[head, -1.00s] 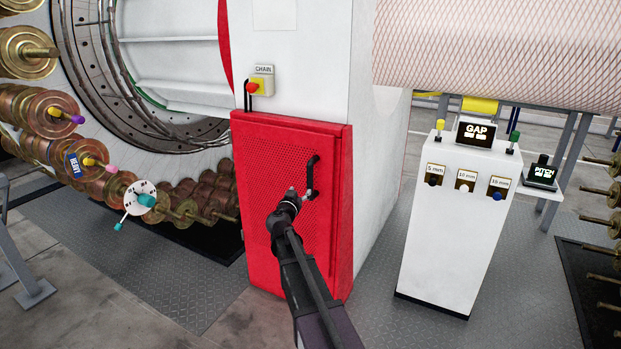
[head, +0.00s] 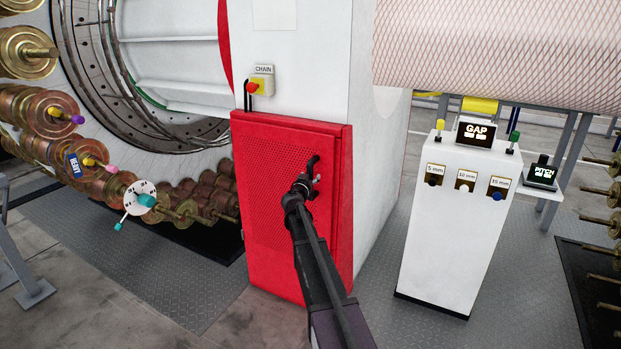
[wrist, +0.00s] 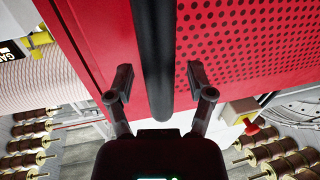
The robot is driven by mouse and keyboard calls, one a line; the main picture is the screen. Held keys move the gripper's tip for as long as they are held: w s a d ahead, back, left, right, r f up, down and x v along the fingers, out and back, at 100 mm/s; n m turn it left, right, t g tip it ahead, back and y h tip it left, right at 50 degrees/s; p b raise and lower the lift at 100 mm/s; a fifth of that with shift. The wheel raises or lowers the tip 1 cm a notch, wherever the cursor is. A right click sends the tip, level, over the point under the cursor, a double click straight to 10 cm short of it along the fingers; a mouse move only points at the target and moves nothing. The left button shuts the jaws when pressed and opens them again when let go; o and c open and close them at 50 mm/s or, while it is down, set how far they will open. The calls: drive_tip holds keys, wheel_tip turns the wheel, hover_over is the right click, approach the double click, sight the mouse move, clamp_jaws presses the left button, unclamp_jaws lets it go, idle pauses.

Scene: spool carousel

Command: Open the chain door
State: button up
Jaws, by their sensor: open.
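The chain door (head: 275,215) is a red perforated panel, and it looks shut in its frame. Its upright black handle (head: 313,163) is partly hidden behind my gripper (head: 309,182) in the head view. In the wrist view the handle is a black bar (wrist: 154,55) running down between the two fingers of my gripper (wrist: 157,82). The fingers are apart, one on each side of the bar, with visible gaps. The door's red face (wrist: 240,40) fills the upper part of that view.
A white GAP console (head: 455,235) stands to the right. Several brown spools (head: 205,195) are at the left. Grey floor plate (head: 375,290) lies open between door and console.

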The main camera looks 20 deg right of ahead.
clamp_jaws()
idle(0.3)
drive_tip(key=shift+s, duration=0.1)
